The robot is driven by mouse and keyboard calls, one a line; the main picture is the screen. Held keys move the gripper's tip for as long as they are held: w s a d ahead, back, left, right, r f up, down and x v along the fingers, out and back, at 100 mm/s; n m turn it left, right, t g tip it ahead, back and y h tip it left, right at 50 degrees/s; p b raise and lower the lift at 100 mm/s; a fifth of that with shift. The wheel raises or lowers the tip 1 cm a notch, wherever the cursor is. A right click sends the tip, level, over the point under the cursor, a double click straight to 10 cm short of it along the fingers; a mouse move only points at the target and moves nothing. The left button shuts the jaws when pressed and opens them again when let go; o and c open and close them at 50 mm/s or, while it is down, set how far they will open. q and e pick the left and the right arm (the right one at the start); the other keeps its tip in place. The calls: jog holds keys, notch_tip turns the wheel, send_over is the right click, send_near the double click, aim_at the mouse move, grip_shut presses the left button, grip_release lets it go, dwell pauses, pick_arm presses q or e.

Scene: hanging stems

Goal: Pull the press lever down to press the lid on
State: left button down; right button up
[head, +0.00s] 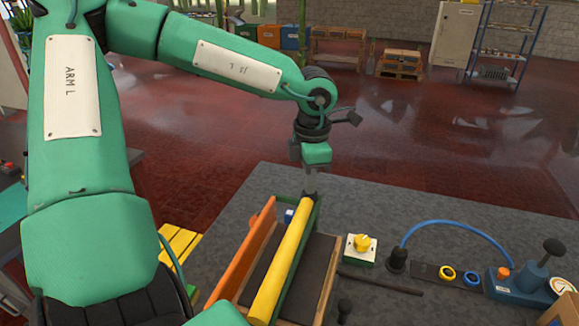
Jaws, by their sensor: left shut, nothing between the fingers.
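My left gripper (310,188) is shut and empty. It points down at the far end of a wooden frame (318,285) on the grey table. A thick yellow bar (280,262) lies lengthwise over this frame, its far end close to the gripper; I cannot tell whether they touch. A blue device (515,285) with a black knob (553,247) on a raised arm stands at the right; it looks like a hand press with its lever up. A round white piece (563,285) shows beside it. I cannot make out a lid for certain. My right gripper is not in view.
An orange board (243,262) leans along the frame's left side. The table's back right is clear.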

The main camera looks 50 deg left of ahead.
pick_arm(q)
jog(key=shift+f+b, duration=0.4)
jog(key=shift+b, duration=0.75)
dwell(1.8)
dwell(0.5)
jog(key=shift+f+b, duration=0.3)
jog(key=shift+b, duration=0.7)
dwell(1.2)
